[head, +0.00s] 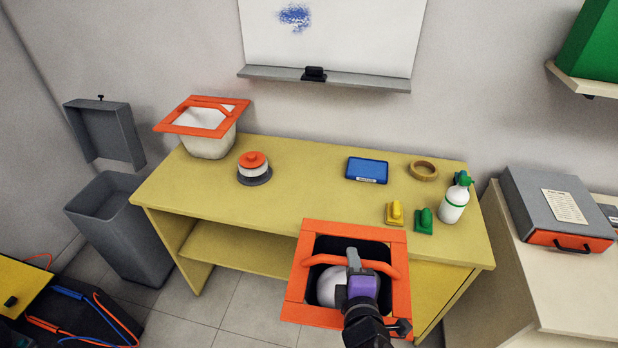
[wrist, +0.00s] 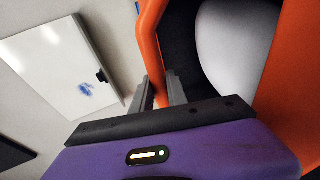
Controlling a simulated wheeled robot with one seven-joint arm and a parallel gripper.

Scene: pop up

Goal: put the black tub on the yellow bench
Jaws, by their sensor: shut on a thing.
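The black tub (head: 322,246) has a wide orange square rim and an orange handle, with a rounded pale thing inside. My gripper (head: 354,262) is shut on the tub's orange handle, which also shows between the fingers in the wrist view (wrist: 153,50). The tub is in front of the yellow bench (head: 300,185) and overlaps its front edge in the head view. I cannot tell its exact height against the bench top. My gripper and arm hide part of the tub's inside and near side.
On the bench stand a white tub with orange rim (head: 208,148), an orange-topped round device (head: 254,170), a blue tablet (head: 367,170), a tape roll (head: 423,171), yellow (head: 396,214) and green (head: 424,222) pieces, and a spray bottle (head: 454,200). The bench's middle is clear.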

